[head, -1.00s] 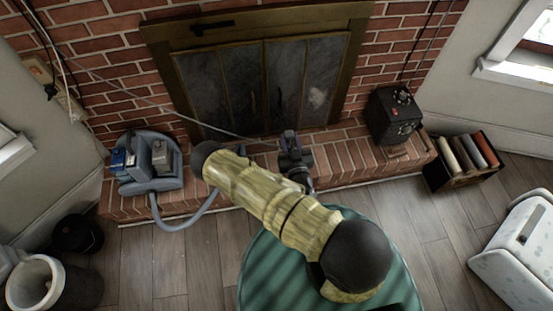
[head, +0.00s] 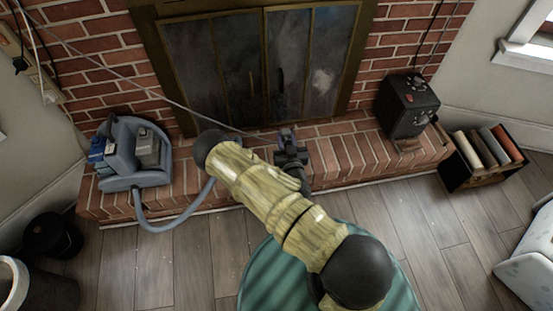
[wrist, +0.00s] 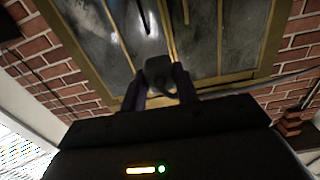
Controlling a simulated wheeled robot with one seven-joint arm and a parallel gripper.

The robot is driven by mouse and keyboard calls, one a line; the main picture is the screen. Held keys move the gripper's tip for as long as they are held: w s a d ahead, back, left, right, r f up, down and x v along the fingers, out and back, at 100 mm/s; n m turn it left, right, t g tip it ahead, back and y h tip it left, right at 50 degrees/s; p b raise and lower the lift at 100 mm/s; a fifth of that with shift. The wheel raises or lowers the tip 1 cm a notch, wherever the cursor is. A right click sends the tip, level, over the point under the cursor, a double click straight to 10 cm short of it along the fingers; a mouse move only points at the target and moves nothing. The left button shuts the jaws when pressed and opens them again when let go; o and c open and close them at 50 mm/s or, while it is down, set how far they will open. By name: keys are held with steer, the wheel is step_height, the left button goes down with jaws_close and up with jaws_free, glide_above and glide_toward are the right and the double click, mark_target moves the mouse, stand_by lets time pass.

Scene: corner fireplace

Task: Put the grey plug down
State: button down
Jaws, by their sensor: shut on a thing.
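The grey plug (wrist: 159,72) is between the two fingers of my gripper (wrist: 160,88) in the wrist view, with a dark cable curving below it. My gripper is shut on it. In the head view, my gripper (head: 288,135) is over the brick hearth in front of the fireplace doors, at the end of my yellowish arm. The plug itself is too small to make out there. I cannot tell how high it is above the bricks.
The brick hearth ledge (head: 345,160) has free room right of my gripper. A black box (head: 407,105) stands at right, near a book crate (head: 480,158). A thin cable crosses the fireplace doors (head: 275,70).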

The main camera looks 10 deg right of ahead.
mark_target(272, 162)
steer(key=w+f+b, duration=0.4)
steer(key=f+b, duration=0.8)
steer(key=b, duration=0.3)
steer(key=w+f+b, duration=0.5)
steer(key=f+b, duration=0.8)
steer(key=b, duration=0.2)
steer(key=shift+w+d+f+n, duration=0.2)
steer(key=shift+d+f+n, duration=0.05)
steer(key=shift+n, duration=0.05)
steer(key=shift+f+b, duration=1.85)
steer(key=shift+f, duration=1.25)
step_height(272, 162, down, 4)
steer(key=b, duration=0.2)
steer(key=shift+b, duration=0.35)
steer(key=shift+r, duration=0.15)
